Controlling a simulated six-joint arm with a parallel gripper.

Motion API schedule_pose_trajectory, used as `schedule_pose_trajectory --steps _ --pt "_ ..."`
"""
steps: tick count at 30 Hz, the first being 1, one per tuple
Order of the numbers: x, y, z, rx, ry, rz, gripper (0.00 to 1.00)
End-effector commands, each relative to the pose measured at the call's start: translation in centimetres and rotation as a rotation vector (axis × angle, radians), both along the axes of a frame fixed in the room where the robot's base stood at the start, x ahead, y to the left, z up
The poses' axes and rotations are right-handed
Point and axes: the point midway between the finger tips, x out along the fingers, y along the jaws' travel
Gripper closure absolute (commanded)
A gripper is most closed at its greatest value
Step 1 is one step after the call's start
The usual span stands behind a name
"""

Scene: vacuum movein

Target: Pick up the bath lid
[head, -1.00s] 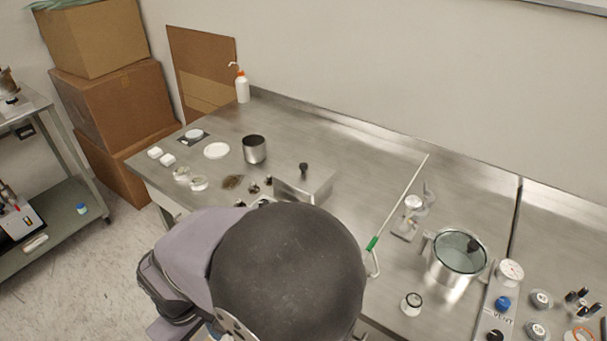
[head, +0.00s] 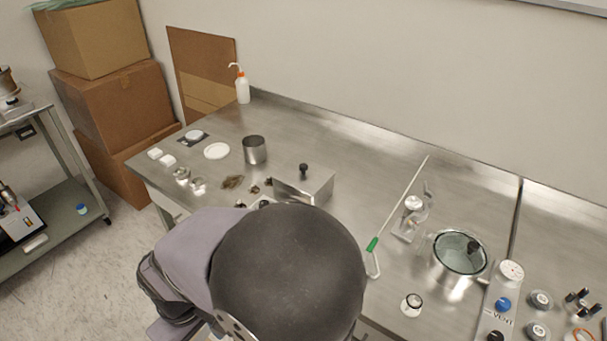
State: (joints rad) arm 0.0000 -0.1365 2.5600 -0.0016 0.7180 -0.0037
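A low steel box (head: 318,190) stands on the bench just beyond my arm. A black knob (head: 304,170) stands up from its flat top. This top appears to be the bath lid, but I cannot make out a seam between lid and box.
A steel pot (head: 254,150), a white dish (head: 216,151) and small pieces lie left of the box. A green-handled rod (head: 398,202) lies to its right. A glass-topped steel vessel (head: 447,265) stands further right. The bench behind the box is clear.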

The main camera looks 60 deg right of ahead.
Motion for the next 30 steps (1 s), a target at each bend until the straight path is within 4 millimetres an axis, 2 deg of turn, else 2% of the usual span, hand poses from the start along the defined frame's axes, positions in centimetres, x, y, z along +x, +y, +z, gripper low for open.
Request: schedule_pose_trajectory --steps 5,8,11,13,17,21,25,27,30 --pt "1.0 -0.6 0.6 -0.001 -0.007 -0.03 0.58" --pt "3.0 -1.9 1.6 -0.005 -0.021 -0.088 0.58" --pt "6.1 -4.5 3.1 -0.011 -0.044 -0.184 0.58" --pt "8.5 -7.1 4.5 -0.019 -0.065 -0.269 0.58" --pt "12.7 -14.0 7.0 -0.039 -0.106 -0.453 0.58" --pt "15.2 -22.8 9.5 -0.067 -0.151 -0.656 0.58" --pt "15.5 -31.4 11.4 -0.099 -0.189 -0.837 0.58" --pt "14.9 -35.5 12.3 -0.116 -0.207 -0.922 0.58" --pt "13.6 -40.5 13.2 -0.139 -0.231 -1.026 0.58"
